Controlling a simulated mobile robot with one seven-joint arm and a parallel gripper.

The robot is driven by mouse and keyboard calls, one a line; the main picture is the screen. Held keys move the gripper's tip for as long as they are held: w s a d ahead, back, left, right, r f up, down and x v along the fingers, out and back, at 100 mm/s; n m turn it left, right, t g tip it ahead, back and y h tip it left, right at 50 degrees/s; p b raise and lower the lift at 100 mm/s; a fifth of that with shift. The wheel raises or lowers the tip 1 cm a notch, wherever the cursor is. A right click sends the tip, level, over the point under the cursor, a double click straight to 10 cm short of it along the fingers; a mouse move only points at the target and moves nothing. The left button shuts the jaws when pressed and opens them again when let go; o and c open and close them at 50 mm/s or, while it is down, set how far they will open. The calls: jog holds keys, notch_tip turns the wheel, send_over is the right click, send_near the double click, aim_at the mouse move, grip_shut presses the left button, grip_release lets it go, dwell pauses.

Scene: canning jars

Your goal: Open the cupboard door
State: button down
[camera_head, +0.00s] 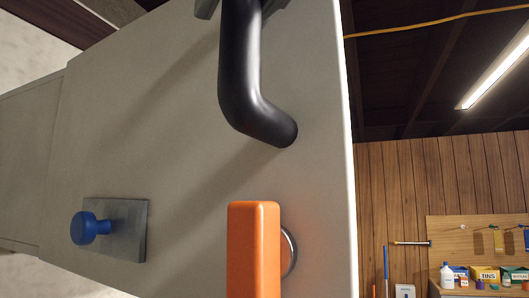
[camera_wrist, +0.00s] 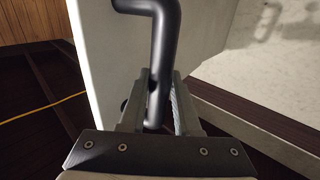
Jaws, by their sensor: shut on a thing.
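The cupboard door (camera_head: 130,120) is a large pale grey panel filling much of the head view. In the wrist view its face (camera_wrist: 100,75) is on the left. A thick black bent handle (camera_head: 240,70) stands out from the door. In the wrist view the handle (camera_wrist: 167,40) runs down between the two fingers of my gripper (camera_wrist: 161,88), which is shut on it. Only bits of the grey fingers show at the top of the head view. I cannot tell how far the door stands open.
An orange bar (camera_head: 254,250) with a round metal base and a blue knob (camera_head: 90,228) on a grey plate are on the door below the handle. A shelf with boxes and bottles (camera_head: 484,275) stands far right by a wood-panelled wall. A yellow cable (camera_wrist: 45,109) crosses the dark area.

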jog(key=c, duration=0.6)
grip_release()
jog(key=shift+s, duration=0.1)
jog(key=p+v, duration=0.1)
jog(key=v, duration=1.6)
jog(key=shift+s+f, duration=0.1)
jog(key=shift+s, duration=0.05)
jog(key=shift+d, duration=0.1)
